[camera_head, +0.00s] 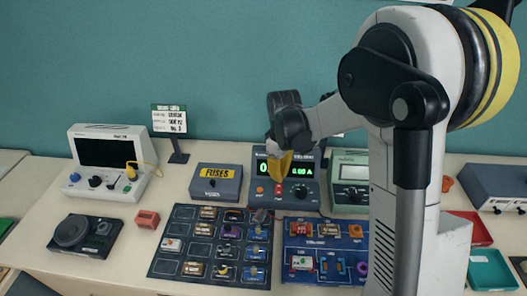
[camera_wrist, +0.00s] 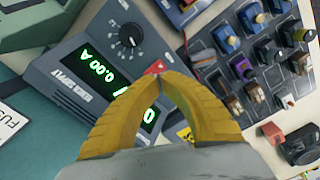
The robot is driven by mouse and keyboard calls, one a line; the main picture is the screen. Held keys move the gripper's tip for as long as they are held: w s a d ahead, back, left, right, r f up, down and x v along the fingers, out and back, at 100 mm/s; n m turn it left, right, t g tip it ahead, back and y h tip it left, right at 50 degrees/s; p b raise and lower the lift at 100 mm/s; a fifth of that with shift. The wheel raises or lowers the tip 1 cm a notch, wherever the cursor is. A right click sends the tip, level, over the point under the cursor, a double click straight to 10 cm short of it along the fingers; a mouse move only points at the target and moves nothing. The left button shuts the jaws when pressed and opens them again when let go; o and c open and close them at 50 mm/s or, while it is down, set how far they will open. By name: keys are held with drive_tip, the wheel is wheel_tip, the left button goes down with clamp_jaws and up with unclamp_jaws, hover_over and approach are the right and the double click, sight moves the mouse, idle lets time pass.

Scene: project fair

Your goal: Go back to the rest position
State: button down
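My gripper (camera_head: 281,172) hangs in front of the power supply (camera_head: 257,205) in the head view, above the table. In the wrist view its two yellow fingers (camera_wrist: 159,80) curve together and their tips meet. No held thing shows between them; a small red part (camera_wrist: 154,68) shows just past the tips and looks like part of the power supply front. The power supply (camera_wrist: 75,65) fills the left middle of the wrist view, its green display reading 0.00 A. My arm reaches in from the right and is bent.
The table holds a fuse box (camera_head: 215,184), a dark sorting board (camera_head: 176,246), a blue board (camera_head: 316,272), a green meter (camera_head: 350,168), and a white oscilloscope-like device (camera_head: 105,160). A small sign (camera_head: 170,119) stands behind. Red (camera_head: 472,226) and green trays (camera_head: 490,270) are right. Space above the table's left is clear.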

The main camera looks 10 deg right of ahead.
drive_tip(key=s+r+m+t+b, duration=0.3)
drive_tip(key=s+r+m, duration=0.1)
drive_tip(key=s+r, duration=0.45)
drive_tip(key=s+m+t+b, duration=0.3)
drive_tip(key=s+m+t, duration=0.1)
drive_tip(key=s, duration=0.7)
drive_tip(key=shift+s+f+b, duration=0.25)
drive_tip(key=shift+s+b, duration=0.05)
drive_tip(key=shift+b, duration=0.05)
